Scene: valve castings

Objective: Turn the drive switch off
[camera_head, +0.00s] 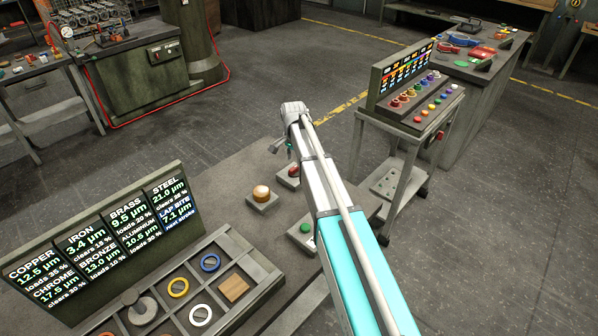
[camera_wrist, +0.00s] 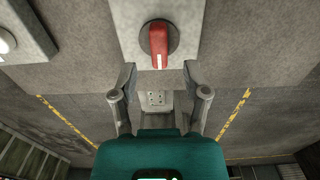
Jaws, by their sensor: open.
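The drive switch appears to be a red rotary handle (camera_wrist: 159,38) on a dark round base, set in a grey box (camera_wrist: 190,15) in the wrist view. The handle stands upright in that picture, with a white mark at its lower end. In the camera_head view a small red part (camera_head: 294,171), likely the same switch, sits just below my gripper (camera_head: 284,148). My gripper also shows in the wrist view (camera_wrist: 159,80), its two fingers apart on either side below the handle. Nothing is between the fingers, and they do not visibly touch the handle. Switch lettering is not readable.
A sorting tray (camera_head: 240,262) with rings and a lit readout board (camera_head: 110,240) are at left. A button console (camera_head: 410,105) stands at right.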

